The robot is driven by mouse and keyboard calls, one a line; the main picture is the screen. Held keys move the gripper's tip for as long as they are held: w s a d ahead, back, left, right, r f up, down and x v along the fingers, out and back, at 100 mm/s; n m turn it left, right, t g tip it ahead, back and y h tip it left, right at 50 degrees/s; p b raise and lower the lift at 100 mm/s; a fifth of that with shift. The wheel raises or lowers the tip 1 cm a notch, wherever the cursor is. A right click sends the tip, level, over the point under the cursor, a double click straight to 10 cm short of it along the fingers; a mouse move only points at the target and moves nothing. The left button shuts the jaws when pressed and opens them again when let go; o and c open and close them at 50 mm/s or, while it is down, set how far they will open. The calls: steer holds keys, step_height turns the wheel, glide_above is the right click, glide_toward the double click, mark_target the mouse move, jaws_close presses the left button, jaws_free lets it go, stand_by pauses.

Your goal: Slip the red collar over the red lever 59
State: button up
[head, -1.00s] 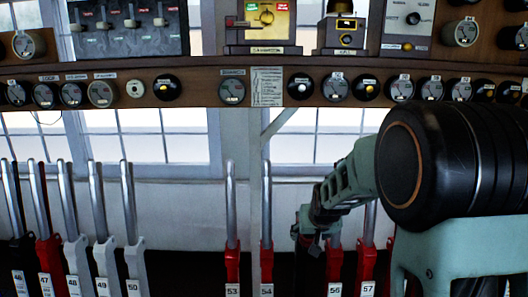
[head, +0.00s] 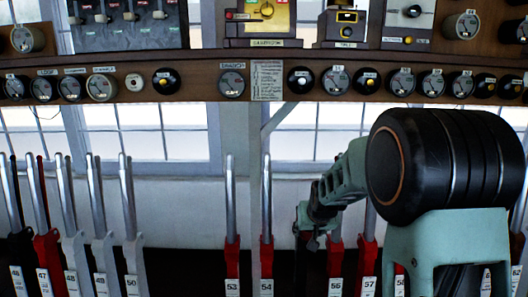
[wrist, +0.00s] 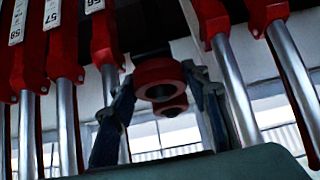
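The red collar (wrist: 160,75) is a thick ring with a dark hole, between my two fingertips in the wrist view. My gripper (wrist: 160,82) appears closed on its sides. A smaller red ring shape shows just below it; I cannot tell if it belongs to the collar. In the head view my gripper (head: 312,222) hangs among the levers, between 54 and 56. In the head view lever 59 is hidden behind my arm.
A shelf of gauges (head: 232,84) runs above the levers.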

steer(key=c, duration=0.4)
steer(key=shift+c, duration=0.4)
steer(key=shift+r+p, duration=2.4)
steer(key=shift+r, duration=1.9)
steer(key=shift+s+f, duration=0.1)
